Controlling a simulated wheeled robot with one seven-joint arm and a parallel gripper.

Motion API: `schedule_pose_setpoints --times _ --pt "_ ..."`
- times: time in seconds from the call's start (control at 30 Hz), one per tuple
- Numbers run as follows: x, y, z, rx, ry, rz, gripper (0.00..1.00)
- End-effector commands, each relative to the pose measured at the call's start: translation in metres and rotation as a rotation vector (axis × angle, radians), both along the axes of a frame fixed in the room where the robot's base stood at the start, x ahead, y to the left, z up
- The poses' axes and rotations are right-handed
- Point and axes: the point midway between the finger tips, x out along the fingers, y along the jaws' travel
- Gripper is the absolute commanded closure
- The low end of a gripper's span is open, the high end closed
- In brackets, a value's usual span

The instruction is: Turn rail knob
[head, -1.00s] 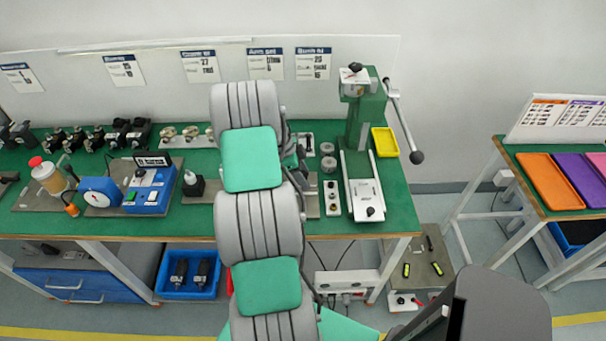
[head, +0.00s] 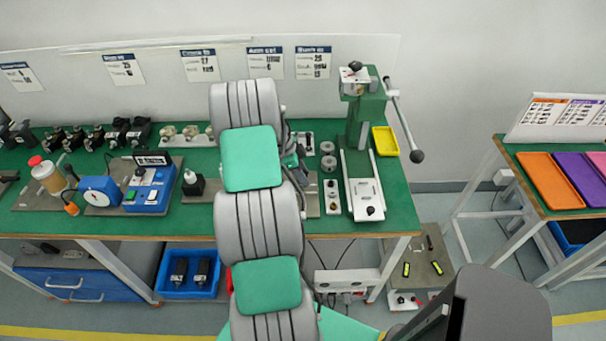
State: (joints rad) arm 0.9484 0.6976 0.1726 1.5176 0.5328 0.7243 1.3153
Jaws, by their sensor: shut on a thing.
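My arm reaches up the middle of the head view and over the green bench. My gripper is hidden behind the arm's upper links, so its fingers and what they touch do not show. Small dark and grey-green parts (head: 297,160) show at the right edge of the arm; I cannot tell whether they belong to my gripper or a fixture. I cannot pick out for sure the rail knob. A black knob (head: 370,210) stands at the front of the pale slide plate (head: 362,190) below the green press (head: 367,118), clear of my arm.
The green bench top (head: 395,190) is crowded left of my arm, with a blue box (head: 150,190) and a bottle (head: 47,175). A yellow tray (head: 385,141) and the press lever (head: 404,120) stand to the right. A second table (head: 528,192) is further right.

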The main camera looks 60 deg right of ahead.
Motion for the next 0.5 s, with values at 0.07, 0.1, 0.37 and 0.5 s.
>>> schedule_pose_setpoints --times 0.07,0.1,0.37,0.5 --pt "0.0001 0.0001 -0.0008 0.0 0.0 0.014 1.0" --pt "0.0 0.0002 -0.0011 0.0 0.0 0.023 1.0" --pt "-0.0002 0.0002 -0.0027 -0.001 -0.001 0.153 1.0" --pt "-0.0002 0.0001 -0.0032 -0.002 -0.001 0.267 1.0"
